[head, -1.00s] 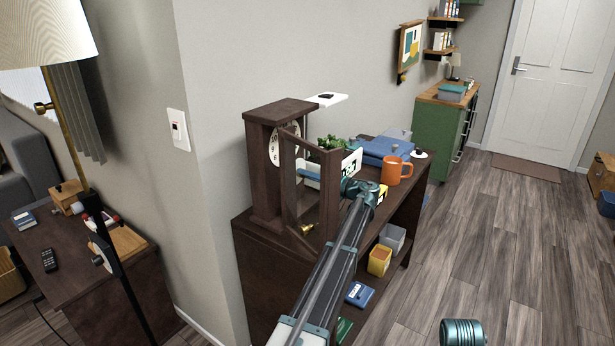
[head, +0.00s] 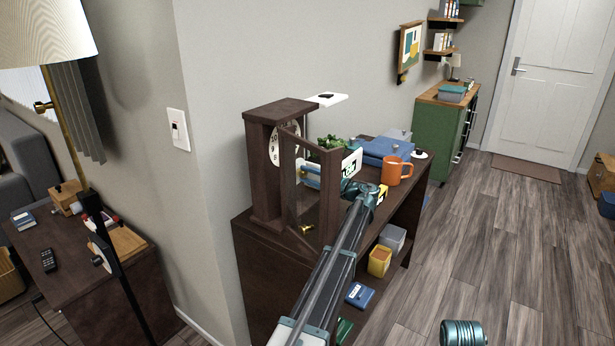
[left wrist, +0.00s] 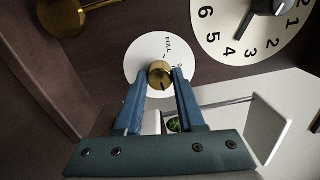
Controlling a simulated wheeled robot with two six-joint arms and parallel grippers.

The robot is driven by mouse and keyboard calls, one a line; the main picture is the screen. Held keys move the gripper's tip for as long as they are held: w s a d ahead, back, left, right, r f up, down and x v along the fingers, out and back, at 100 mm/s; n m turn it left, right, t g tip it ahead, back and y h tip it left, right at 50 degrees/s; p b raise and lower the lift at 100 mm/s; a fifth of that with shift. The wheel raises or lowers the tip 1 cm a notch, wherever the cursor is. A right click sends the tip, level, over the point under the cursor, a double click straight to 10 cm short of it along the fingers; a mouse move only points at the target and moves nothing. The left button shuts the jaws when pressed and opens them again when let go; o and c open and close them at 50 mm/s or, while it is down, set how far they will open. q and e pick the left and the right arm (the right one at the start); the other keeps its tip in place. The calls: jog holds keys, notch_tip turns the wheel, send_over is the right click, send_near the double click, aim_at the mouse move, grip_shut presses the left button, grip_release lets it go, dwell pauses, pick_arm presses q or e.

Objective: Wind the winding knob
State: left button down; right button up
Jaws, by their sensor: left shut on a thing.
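The winding knob (left wrist: 160,75) is a small brass knob with a dark index mark, on a white disc (left wrist: 140,68) marked "FULL", in the left wrist view. My left gripper (left wrist: 161,73) has its blue fingers on either side of the knob and is shut on it. In the head view the gripper (head: 309,172) reaches into the dark wooden clock (head: 266,185), whose framed door (head: 331,200) stands open. The knob is hidden there. The clock face (head: 285,143) is white and also shows in the left wrist view (left wrist: 235,35). My right gripper is not in view.
A green plant (head: 333,143), orange mug (head: 396,170) and blue folded stack (head: 386,150) stand beyond on the dark cabinet. A white wall (head: 240,70) stands behind the clock.

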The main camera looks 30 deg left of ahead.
pick_arm(q)
jog(key=m, duration=0.5)
dwell(0.6)
jog(key=c, duration=0.5)
grip_release()
jog(key=d, duration=0.4)
jog(key=s+d, duration=0.1)
jog(key=d, duration=0.8)
jog(key=shift+s+d+f, duration=0.15)
jog(key=shift+d+f, duration=0.1)
jog(key=shift+d, duration=0.15)
